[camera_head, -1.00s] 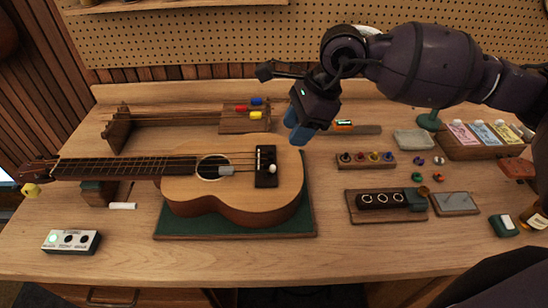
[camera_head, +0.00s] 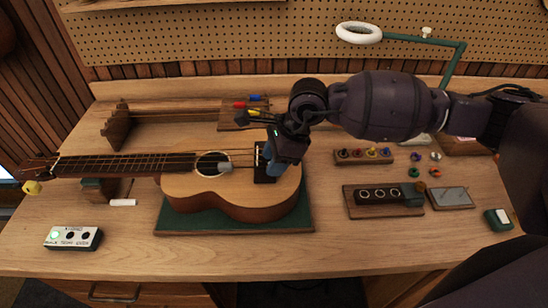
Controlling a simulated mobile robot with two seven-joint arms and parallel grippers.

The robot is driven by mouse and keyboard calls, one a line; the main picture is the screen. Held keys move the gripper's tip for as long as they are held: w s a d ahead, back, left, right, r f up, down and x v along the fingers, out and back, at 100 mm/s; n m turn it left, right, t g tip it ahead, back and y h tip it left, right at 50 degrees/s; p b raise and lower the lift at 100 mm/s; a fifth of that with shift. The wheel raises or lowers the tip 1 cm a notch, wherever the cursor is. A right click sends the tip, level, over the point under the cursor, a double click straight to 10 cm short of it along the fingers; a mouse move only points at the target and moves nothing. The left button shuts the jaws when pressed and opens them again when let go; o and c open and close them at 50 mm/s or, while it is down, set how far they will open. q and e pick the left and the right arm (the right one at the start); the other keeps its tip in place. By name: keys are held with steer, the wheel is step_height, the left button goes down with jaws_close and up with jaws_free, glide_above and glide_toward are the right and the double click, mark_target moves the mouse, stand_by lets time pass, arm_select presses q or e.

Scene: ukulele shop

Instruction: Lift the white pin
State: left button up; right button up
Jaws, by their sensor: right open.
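The ukulele (camera_head: 230,198) lies on its back with its neck pointing left. My right gripper (camera_head: 274,168) is open and points down over the right end of its dark bridge (camera_head: 260,163). The white pin is hidden behind the gripper's blue fingers, so I cannot tell whether they touch it. My left gripper is not in view.
The ukulele rests on a green mat (camera_head: 185,224). A white control box (camera_head: 73,238) stands front left. Colored pegs in a wooden rack (camera_head: 364,157) and a dark tool block (camera_head: 382,197) lie to the right. The front table edge is clear.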

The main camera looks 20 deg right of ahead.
steer(key=shift+c, duration=0.3)
jaws_close()
steer(key=shift+r, duration=1.05)
steer(key=shift+o, duration=0.3)
jaws_free()
